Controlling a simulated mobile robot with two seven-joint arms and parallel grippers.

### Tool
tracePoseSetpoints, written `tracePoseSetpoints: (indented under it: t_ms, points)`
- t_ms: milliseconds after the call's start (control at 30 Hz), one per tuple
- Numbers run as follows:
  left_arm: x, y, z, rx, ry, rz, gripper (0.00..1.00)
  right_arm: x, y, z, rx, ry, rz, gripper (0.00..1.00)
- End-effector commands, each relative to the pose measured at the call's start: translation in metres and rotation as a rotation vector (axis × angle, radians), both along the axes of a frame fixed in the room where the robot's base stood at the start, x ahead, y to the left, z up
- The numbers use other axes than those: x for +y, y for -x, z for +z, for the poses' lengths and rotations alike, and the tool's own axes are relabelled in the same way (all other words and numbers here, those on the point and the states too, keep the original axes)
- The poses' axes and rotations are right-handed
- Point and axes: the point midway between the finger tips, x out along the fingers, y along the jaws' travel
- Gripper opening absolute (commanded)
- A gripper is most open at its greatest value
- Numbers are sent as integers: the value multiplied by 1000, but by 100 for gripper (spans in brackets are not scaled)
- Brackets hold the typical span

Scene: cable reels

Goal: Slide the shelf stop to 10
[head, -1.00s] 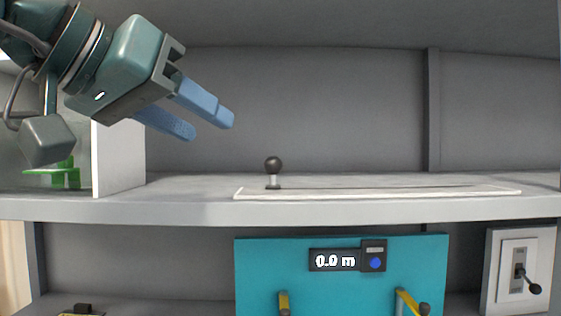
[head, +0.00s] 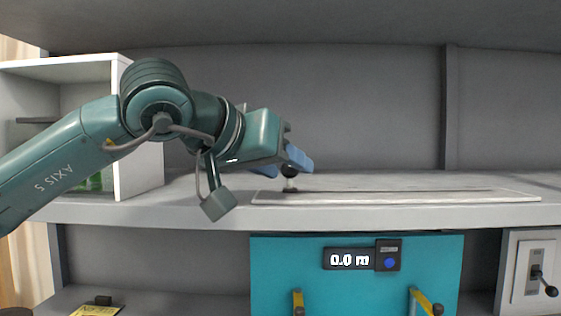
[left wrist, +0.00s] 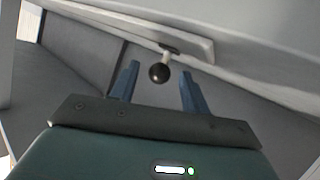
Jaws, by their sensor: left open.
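The shelf stop is a dark ball knob on a short stem (head: 290,188), standing at the left end of a pale slotted track (head: 400,196) on the shelf. In the head view my left gripper (head: 299,160) is at the knob, and its blue fingers cover much of it. In the left wrist view the knob (left wrist: 159,73) shows between the two blue fingertips of my open left gripper (left wrist: 160,78), with a gap on each side. I see no scale numbers on the track. My right gripper is not in view.
A white open box (head: 140,150) stands on the shelf at left. Below the shelf are a teal panel (head: 300,255) with a display (head: 349,259) reading 0.0 m, and a lever switch (head: 537,270) at right. The shelf along the track is clear.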

Motion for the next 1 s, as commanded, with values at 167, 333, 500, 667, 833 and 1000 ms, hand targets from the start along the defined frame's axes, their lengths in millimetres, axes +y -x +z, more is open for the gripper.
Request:
tracePoseSetpoints:
  t_ms: [167, 333, 500, 667, 833, 1000]
  points:
    - [0, 0, 0, 0, 0, 0, 46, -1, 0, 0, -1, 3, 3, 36]
    - [0, 0, 0, 0, 0, 0, 33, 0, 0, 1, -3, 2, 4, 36]
    - [0, 0, 0, 0, 0, 0, 19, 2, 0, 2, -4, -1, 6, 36]
    - [0, 0, 0, 0, 0, 0, 6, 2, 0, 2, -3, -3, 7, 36]
    - [0, 0, 0, -1, 0, 1, 0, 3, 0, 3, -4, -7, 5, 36]
    - [0, 0, 0, -1, 0, 1, 0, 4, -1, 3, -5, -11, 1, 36]
